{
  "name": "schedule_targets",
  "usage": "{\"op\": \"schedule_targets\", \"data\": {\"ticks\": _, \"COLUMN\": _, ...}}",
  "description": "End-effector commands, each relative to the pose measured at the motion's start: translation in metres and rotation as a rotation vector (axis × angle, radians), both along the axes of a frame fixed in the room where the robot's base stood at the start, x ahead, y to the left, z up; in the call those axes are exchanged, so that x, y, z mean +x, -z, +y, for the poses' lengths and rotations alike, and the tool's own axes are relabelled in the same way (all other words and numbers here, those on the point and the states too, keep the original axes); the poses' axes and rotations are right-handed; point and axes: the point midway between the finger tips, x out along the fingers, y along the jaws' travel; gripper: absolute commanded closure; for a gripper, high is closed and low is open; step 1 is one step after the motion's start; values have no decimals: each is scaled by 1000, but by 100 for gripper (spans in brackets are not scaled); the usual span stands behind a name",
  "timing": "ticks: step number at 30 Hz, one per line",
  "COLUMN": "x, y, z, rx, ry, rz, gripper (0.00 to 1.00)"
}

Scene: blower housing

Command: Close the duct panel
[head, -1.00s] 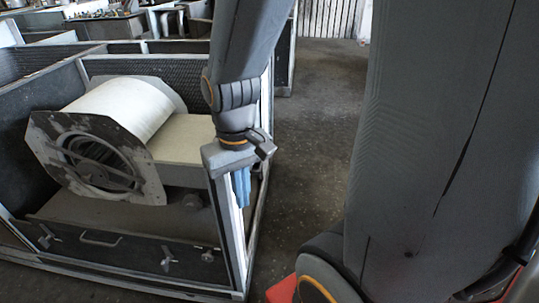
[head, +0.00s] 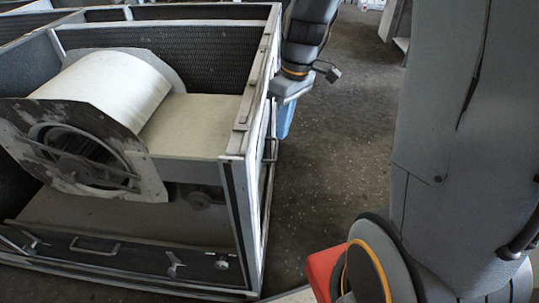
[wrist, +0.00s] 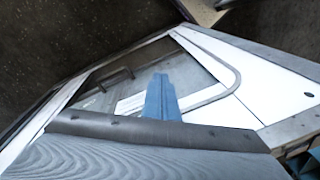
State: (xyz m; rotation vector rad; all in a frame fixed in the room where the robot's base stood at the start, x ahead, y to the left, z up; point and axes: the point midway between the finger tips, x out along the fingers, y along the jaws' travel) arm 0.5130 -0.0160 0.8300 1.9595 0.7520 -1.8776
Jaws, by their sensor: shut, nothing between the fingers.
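The blower housing (head: 240,190) is a metal-framed box with dark mesh walls, left of centre in the head view. Its right side is seen nearly edge-on, with a bar handle (head: 271,149) on it. In the wrist view a white panel (wrist: 205,58) with a rounded opening fills the middle, and a dark handle (wrist: 118,78) shows through or behind it. I cannot tell which part is the duct panel or how far it stands open. My gripper (head: 284,122) hangs outside the right side, blue fingers down, shut and empty. Its fingers (wrist: 161,98) overlap the opening; contact is unclear.
A cream drum blower (head: 110,90) with a worn octagonal plate sits inside the housing. A low dark front board (head: 140,262) carries a handle and latches. Dark speckled floor (head: 340,150) lies free right of the housing.

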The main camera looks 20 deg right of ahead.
Motion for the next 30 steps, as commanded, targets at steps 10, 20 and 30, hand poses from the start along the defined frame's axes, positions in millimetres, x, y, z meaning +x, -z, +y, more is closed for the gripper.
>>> {"op": "schedule_targets", "data": {"ticks": 10, "x": 99, "y": 53, "z": -26, "rx": 109, "ry": -440, "rz": -129, "gripper": 100}}
{"op": "schedule_targets", "data": {"ticks": 20, "x": 121, "y": 70, "z": -29, "rx": 131, "ry": -561, "rz": -175, "gripper": 100}}
{"op": "schedule_targets", "data": {"ticks": 30, "x": 122, "y": 128, "z": -11, "rx": 132, "ry": -559, "rz": -171, "gripper": 100}}
